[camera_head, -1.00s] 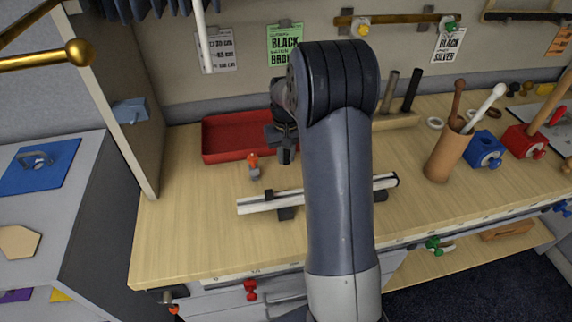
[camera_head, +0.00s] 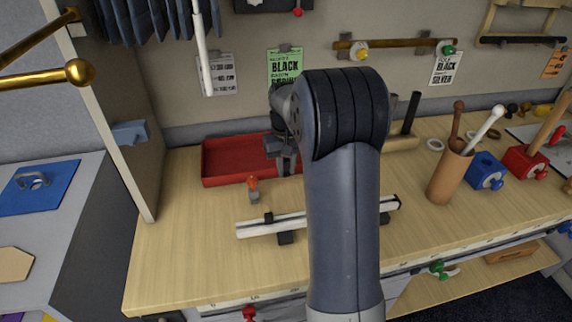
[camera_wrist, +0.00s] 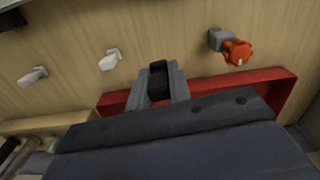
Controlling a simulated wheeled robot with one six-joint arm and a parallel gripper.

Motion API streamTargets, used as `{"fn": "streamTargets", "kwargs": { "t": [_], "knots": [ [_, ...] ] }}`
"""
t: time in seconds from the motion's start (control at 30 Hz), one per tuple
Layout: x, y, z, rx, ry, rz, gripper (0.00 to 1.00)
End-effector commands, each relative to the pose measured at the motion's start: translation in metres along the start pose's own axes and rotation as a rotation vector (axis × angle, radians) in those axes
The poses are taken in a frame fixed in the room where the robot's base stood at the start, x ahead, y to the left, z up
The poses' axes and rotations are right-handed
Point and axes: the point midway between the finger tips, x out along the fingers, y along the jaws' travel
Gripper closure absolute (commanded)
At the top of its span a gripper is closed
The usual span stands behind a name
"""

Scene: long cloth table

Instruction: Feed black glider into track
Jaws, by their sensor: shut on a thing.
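My gripper (camera_head: 284,163) is over the right part of the red tray in the head view, behind the track. In the wrist view my gripper (camera_wrist: 158,88) is shut on the small black glider (camera_wrist: 158,76), which stands up between its grey fingers. The pale track (camera_head: 258,228) lies across the tabletop in the head view, apart from the gripper. My arm hides the track's middle.
The red tray (camera_head: 222,180) is at the back of the table. An orange-topped clamp (camera_head: 253,187) stands between tray and track. Two small white pieces (camera_wrist: 108,60) (camera_wrist: 33,75) show in the wrist view. A brown cup (camera_head: 447,180) with sticks stands at right. Front-left tabletop is clear.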

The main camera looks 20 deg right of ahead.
Motion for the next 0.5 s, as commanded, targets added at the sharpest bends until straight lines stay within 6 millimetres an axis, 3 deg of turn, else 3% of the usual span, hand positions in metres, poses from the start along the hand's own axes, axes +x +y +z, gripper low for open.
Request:
{"fn": "streamTargets", "kwargs": {
  "t": [0.5],
  "knots": [
    [0.028, 0.000, 0.000, 0.000, -0.001, 0.000, 1.00]
  ]
}}
